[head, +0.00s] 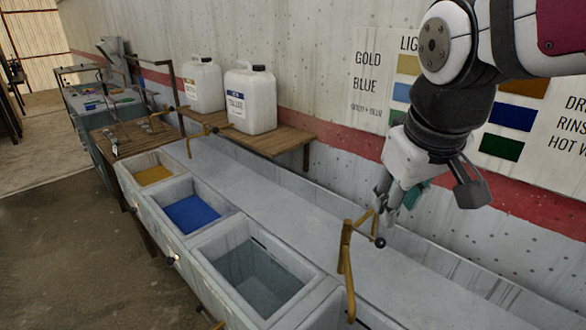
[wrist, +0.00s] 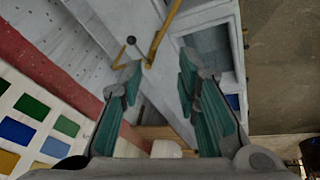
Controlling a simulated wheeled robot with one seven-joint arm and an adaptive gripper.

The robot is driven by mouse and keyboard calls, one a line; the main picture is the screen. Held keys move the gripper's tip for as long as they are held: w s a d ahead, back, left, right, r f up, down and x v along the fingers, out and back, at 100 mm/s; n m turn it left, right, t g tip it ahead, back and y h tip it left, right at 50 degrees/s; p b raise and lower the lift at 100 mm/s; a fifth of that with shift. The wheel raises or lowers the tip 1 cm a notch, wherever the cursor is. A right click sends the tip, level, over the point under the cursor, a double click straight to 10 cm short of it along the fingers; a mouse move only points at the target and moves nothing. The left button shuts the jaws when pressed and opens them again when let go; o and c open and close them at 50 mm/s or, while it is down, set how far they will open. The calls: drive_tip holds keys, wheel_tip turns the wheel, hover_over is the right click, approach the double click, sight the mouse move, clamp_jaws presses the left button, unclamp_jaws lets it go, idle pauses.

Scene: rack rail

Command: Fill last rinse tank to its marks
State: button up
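A row of tanks is set in a grey trough. The nearest fully visible tank (head: 322,268) has clear greyish contents; I cannot make out its marks or exact level. Another tank (head: 372,315) is cut off at the bottom edge, so I cannot tell which is the last rinse. A brass tap (head: 346,270) with a black-knobbed lever (head: 380,242) stands by these tanks. My gripper (head: 386,208) hangs just above and behind the tap. In the wrist view, my gripper (wrist: 160,75) is open and empty, with the tap (wrist: 162,40) and its knob (wrist: 131,40) beyond the fingertips.
Farther along are a blue-filled tank (head: 190,215) and a gold-filled tank (head: 153,175). Two white jugs (head: 250,100) stand on a wooden shelf (head: 285,138). The wall with a colour chart (head: 400,65) is close behind my arm. Open floor lies left.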

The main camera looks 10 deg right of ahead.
drive_tip(key=w+d+f+n+g+b, duration=0.15)
drive_tip(key=w+f, duration=0.35)
drive_tip(key=w, duration=0.5)
drive_tip(key=n+g+b, duration=0.1)
drive_tip(key=n+b, duration=0.1)
drive_tip(key=n, duration=0.2)
approach(367, 234)
drive_tip(key=shift+m+h, duration=0.25)
drive_tip(key=shift+h, duration=0.05)
drive_tip(key=x, duration=0.4)
drive_tip(key=p+x, duration=0.1)
drive_tip(key=x, duration=0.3)
drive_tip(key=shift+a, duration=0.25)
clamp_jaws()
